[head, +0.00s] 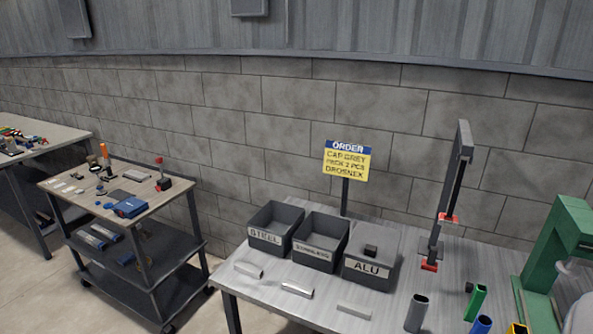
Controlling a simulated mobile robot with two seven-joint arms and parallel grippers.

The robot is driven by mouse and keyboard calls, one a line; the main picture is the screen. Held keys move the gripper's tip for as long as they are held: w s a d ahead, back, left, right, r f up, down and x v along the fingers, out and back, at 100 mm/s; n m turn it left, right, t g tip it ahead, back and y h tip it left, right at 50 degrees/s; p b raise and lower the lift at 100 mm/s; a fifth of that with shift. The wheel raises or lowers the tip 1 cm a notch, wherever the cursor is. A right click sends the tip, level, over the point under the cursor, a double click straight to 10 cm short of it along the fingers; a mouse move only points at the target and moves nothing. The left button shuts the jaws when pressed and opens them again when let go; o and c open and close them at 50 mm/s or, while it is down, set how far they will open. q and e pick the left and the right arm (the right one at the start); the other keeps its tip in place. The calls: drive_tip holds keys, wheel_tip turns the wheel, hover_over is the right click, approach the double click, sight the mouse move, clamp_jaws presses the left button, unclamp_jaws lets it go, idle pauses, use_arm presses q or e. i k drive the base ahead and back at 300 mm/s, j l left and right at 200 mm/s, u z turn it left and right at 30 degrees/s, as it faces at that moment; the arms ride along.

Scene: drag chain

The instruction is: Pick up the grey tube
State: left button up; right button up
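A dark grey tube (416,314) stands upright on the grey worktable (255,301) near the bottom edge of the head view, its open end facing up. A green tube (475,303) and a blue tube (482,325) stand to its right, with part of a yellow tube (517,329) at the picture edge. The lower ends of the blue and yellow ones are cut off by the frame. Neither of my grippers shows in the head view, and nothing is seen touching the grey tube.
Bins labelled STEEL (265,238), STAINLESS (312,254) and ALU (367,268) stand behind several light metal bars (297,288). A tall dark clamp-like stand (455,190) and a green machine (556,245) are at right. An order sign (347,164) stands behind. A cart (125,215) is left.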

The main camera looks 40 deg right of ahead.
sight(419, 303)
drive_tip(key=z, duration=2.05)
